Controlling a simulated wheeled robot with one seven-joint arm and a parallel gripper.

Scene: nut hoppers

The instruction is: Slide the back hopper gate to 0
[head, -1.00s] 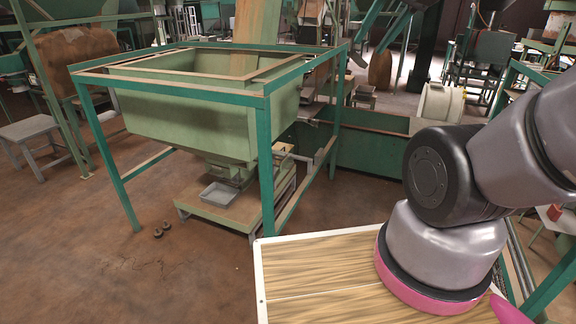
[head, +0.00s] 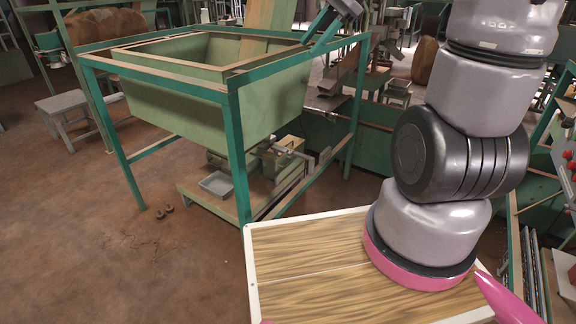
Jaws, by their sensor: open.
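A large pale green hopper (head: 170,97) stands in a teal frame at left centre. I cannot tell whether it is the back hopper. Below its funnel is a small outlet mechanism (head: 268,156), partly behind a frame post; its gate position and any scale marks are too small to read. A grey tray (head: 217,184) sits below on a low stand. My arm rises at the right and leaves the top of the picture.
A wood-topped surface with a pale rim (head: 249,275) lies in front, under my arm. Teal frame posts (head: 238,165) stand around the hopper. A grey bench (head: 62,103) is at the left.

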